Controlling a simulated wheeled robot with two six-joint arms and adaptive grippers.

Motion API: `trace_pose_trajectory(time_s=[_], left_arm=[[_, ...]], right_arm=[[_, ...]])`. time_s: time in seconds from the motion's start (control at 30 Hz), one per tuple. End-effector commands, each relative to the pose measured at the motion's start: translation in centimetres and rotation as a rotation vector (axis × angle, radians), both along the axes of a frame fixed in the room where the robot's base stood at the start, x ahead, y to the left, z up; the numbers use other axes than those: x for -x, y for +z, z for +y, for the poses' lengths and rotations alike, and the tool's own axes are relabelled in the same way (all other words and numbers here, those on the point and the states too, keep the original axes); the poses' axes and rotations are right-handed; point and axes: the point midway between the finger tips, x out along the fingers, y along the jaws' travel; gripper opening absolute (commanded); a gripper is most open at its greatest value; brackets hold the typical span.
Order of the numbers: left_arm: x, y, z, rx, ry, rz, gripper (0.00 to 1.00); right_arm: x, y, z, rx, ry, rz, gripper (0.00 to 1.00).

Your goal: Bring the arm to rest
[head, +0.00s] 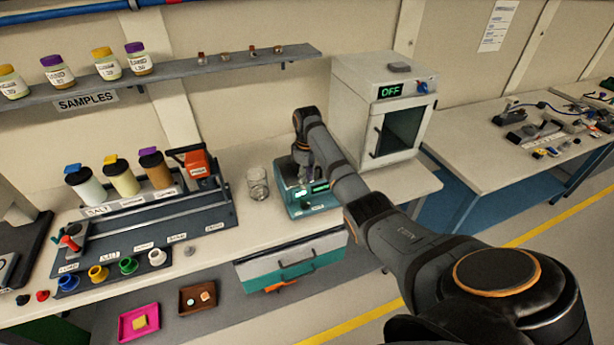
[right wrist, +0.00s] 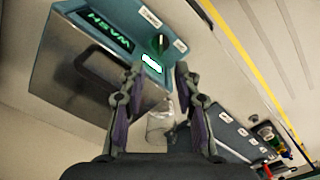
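My right arm reaches in from the lower right of the head view and across the bench. My right gripper (head: 304,168) points down over a teal and grey device (head: 307,205) with small green displays; the arm partly hides both. In the right wrist view my right gripper (right wrist: 160,70) has its two fingers apart, with nothing between them. The device (right wrist: 90,60), with a green display reading WASH, lies beyond the fingers there. I cannot tell the gap between gripper and device. My left gripper is not in view.
A glass beaker (head: 257,184) stands left of the device. A white oven (head: 360,80) reading OFF stands behind the arm on the right. A rack (head: 150,235) with several bottles is at the left. A shelf (head: 200,68) runs above. Floor (head: 520,255) is clear at right.

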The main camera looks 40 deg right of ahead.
Motion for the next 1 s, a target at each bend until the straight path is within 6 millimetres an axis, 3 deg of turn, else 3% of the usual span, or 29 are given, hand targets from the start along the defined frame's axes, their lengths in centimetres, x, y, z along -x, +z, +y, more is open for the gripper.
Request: trace_pose_trajectory(time_s=[0.2, 0.7, 0.77, 0.87, 1.0], left_arm=[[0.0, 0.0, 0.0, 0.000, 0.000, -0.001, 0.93], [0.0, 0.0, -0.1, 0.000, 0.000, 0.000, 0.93], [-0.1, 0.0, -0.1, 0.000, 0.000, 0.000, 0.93], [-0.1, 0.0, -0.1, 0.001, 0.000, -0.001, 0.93], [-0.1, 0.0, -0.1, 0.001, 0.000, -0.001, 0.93]], right_arm=[[0.0, 1.5, 0.0, 0.000, 0.000, 0.001, 0.32], [0.1, 1.2, 0.1, 0.002, -0.001, 0.001, 0.32], [0.5, 0.4, 0.5, 0.011, -0.005, -0.002, 0.32], [2.4, -2.6, 1.9, 0.047, -0.020, -0.020, 0.32], [8.0, -7.4, 5.7, 0.094, -0.071, -0.087, 0.32]])
